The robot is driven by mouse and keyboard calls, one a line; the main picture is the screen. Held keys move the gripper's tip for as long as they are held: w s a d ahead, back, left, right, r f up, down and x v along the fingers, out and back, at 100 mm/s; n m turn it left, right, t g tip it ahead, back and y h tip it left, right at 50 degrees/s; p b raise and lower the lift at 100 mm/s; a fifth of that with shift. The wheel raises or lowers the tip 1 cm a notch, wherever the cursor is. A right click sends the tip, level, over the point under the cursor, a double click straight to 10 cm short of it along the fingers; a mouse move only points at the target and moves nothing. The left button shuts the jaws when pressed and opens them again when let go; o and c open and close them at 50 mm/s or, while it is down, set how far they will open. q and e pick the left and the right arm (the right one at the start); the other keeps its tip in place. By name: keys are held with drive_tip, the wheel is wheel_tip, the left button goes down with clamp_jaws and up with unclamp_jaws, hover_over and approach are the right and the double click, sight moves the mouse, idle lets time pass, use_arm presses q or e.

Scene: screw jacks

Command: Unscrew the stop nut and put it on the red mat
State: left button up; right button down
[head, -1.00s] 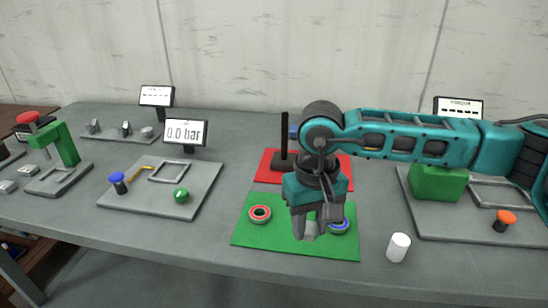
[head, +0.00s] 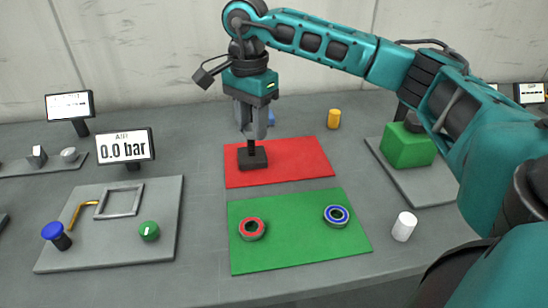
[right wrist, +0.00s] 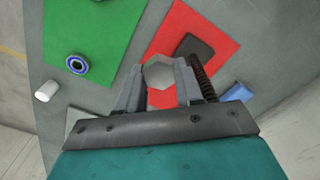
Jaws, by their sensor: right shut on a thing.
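A grey hexagonal stop nut (right wrist: 158,72) sits between my right gripper's fingertips (right wrist: 158,80) in the right wrist view, and the gripper is shut on it. In the head view my right gripper (head: 251,130) points down over the red mat (head: 295,160); the nut cannot be made out there. A dark threaded rod on a black base (head: 252,160) stands on the mat, its upper part hidden by the gripper. In the right wrist view the rod (right wrist: 203,80) runs beside the right finger, outside the nut. My left gripper is not in view.
The green mat (head: 290,250) holds a red-ringed bearing (head: 252,229) and a blue-ringed one (head: 336,216). A white cylinder (head: 404,226) stands to its right, a yellow one (head: 334,118) behind the red mat. The red mat's right part is bare.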

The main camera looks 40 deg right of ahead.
drive_tip(key=d+r+m, duration=0.7)
drive_tip(key=d+m, duration=0.3)
drive_tip(key=m, duration=0.3)
drive_tip(key=m+b, duration=0.1)
drive_tip(key=b, duration=0.1)
hover_over(290, 165)
wheel_tip(290, 165, down, 7)
wheel_tip(290, 165, down, 8)
drive_tip(key=shift+f+b, duration=0.2)
drive_tip(key=shift+b, duration=0.15)
drive_tip(key=shift+f, duration=2.35)
drive_tip(key=shift+f, duration=0.1)
drive_tip(key=c, duration=0.7)
unclamp_jaws()
drive_tip(key=shift+c, duration=0.2)
